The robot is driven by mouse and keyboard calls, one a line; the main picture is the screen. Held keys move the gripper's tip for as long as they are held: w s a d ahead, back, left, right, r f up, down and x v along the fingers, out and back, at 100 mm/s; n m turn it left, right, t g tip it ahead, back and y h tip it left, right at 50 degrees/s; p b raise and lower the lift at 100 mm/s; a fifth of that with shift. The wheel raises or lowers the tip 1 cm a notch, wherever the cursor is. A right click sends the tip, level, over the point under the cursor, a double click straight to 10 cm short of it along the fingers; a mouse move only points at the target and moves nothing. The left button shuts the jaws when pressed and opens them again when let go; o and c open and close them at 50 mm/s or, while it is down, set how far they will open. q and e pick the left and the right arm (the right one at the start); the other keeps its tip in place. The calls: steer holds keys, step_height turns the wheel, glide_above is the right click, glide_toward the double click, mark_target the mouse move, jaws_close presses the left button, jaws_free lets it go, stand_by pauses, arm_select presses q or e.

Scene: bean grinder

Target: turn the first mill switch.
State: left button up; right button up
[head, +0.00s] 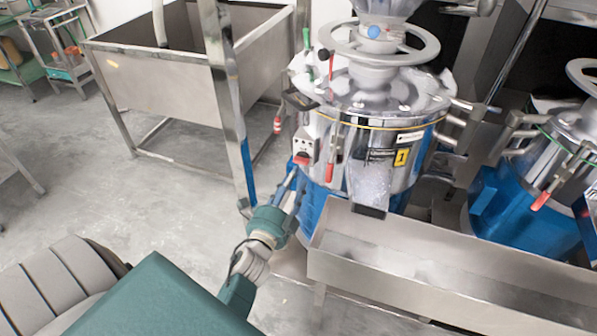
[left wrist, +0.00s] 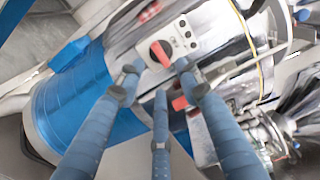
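The first mill (head: 385,120) is a shiny metal drum with a blue lower part and a yellow "1" label (head: 402,157). Its switch is a red knob (head: 301,158) on a small light control panel (head: 306,140) at the drum's left side. In the left wrist view the red knob (left wrist: 161,54) lies at a slant on the grey panel (left wrist: 185,38). My left gripper (head: 293,178) is just below the panel. In the left wrist view its three fingers (left wrist: 157,78) are spread, with tips just short of the knob; contact cannot be told. My right gripper is not in view.
A red-handled lever (head: 331,165) hangs right of the panel. A long metal trough (head: 345,255) runs in front of the mills. A second mill (head: 545,190) stands at right. A steel bin (head: 165,85) on legs stands left, with clear floor (head: 130,180) before it.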

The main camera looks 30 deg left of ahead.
arm_select(q)
steer(key=v, duration=0.6)
steer(key=shift+d, duration=0.1)
stand_by(0.3)
